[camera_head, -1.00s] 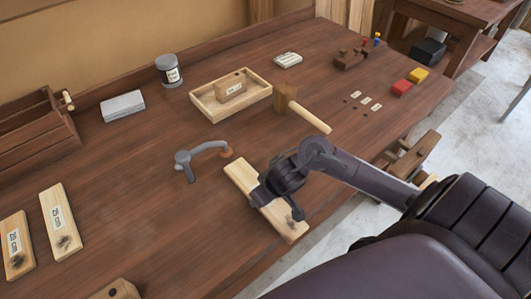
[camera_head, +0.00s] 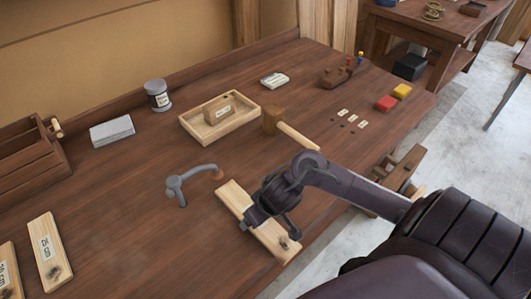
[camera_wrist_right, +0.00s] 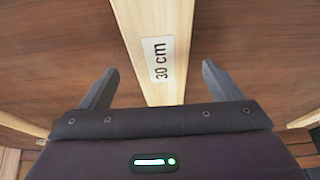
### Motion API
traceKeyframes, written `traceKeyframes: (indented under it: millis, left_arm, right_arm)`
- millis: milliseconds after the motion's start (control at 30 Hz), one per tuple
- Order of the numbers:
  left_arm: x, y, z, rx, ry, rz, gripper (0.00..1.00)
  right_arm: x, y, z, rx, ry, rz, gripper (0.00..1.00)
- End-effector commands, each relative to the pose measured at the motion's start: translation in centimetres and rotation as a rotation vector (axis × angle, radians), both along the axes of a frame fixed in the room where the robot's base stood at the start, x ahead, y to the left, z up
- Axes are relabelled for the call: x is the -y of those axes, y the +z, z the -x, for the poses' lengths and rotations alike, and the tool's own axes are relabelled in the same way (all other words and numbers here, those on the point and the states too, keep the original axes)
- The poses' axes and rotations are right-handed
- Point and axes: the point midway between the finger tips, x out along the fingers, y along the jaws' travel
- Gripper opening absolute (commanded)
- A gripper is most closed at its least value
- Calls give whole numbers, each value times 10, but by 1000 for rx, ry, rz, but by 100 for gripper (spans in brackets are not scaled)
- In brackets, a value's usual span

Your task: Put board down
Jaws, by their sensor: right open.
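A pale board (camera_head: 232,199) lies flat on the workbench near its front edge, and my right gripper (camera_head: 252,218) is over it. In the right wrist view the board (camera_wrist_right: 150,20) carries a "30 cm" label and runs between the two fingers of my right gripper (camera_wrist_right: 160,85). The fingers are apart, with a gap on each side of the board. The gripper hides part of the board in the head view. A 25 cm board (camera_head: 47,252) and another labelled board (camera_head: 9,272) lie at the left. My left gripper is not in view.
A grey holdfast-like tool (camera_head: 180,186) stands just left of the board. A mallet (camera_head: 283,128), a wooden tray with a block (camera_head: 190,124), a can (camera_head: 158,95), a grey block (camera_head: 112,131) and a slatted crate (camera_head: 30,160) stand further back. The bench between the labelled boards is clear.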

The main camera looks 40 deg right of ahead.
Motion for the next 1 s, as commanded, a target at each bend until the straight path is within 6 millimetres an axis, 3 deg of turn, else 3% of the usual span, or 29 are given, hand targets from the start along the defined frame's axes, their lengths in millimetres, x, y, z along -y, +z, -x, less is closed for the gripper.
traceKeyframes:
  millis: [33, 200, 400, 1000]
  left_arm:
    - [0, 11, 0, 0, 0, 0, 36]
    - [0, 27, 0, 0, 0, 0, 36]
    - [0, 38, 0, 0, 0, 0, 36]
    - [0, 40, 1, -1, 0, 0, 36]
  right_arm:
    - [1, 17, 4, 2, 2, 2, 85]
    - [2, 51, 19, 1, 2, 3, 85]
    - [3, 78, 31, 1, 2, 2, 85]
    - [3, 85, 35, -1, -1, 0, 85]
